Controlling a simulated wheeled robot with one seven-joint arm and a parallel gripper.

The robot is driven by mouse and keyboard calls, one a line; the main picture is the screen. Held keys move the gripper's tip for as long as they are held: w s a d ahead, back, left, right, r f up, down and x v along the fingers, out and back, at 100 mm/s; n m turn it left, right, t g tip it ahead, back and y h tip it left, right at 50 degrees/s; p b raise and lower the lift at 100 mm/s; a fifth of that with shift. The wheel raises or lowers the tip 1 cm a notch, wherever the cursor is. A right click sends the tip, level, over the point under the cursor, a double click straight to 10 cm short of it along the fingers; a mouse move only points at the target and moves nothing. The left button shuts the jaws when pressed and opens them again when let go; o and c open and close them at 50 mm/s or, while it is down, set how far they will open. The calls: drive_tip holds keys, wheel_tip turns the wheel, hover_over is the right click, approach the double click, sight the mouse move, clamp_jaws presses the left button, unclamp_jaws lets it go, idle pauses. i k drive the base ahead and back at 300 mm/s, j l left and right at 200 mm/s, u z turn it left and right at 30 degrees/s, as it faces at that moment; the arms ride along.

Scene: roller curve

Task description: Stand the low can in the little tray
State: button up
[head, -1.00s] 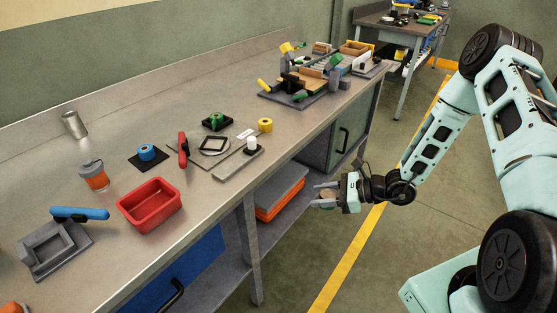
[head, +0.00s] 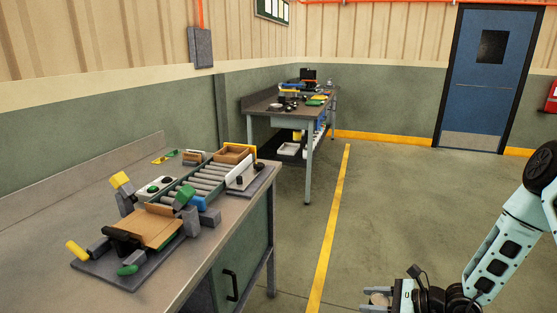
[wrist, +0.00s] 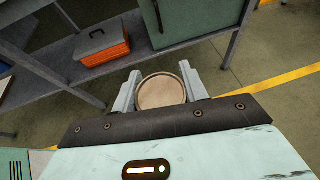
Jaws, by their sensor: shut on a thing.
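My gripper (head: 378,300) is at the bottom right of the head view, out over the floor and away from the bench. It is shut on a low round can (wrist: 161,91), whose tan top with a pale rim shows between the two fingers in the wrist view. In the head view only a small part of the can shows. A small wooden tray (head: 235,152) sits at the far end of the roller curve (head: 195,184) on the near bench. I cannot tell for certain that this is the little tray.
The near bench (head: 70,215) has a fixture with a wooden plate (head: 151,228), coloured handles and a grey base. A second bench (head: 262,103) with clutter stands farther back. The floor (head: 400,215) right of the benches is clear. An orange case (wrist: 103,45) lies on the lower shelf.

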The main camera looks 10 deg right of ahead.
sight(234, 161)
drive_tip(key=i+l+z, duration=0.3)
drive_tip(key=i, duration=0.4)
drive_tip(key=i+l+z, duration=0.1)
drive_tip(key=i+z, duration=0.2)
drive_tip(key=i, duration=0.35)
drive_tip(key=i+l+u, duration=0.1)
drive_tip(key=i+u, duration=0.3)
drive_tip(key=i+l+u, duration=0.15)
drive_tip(key=u, duration=0.2)
drive_tip(key=i+l+u, duration=0.65)
drive_tip(key=u, duration=0.15)
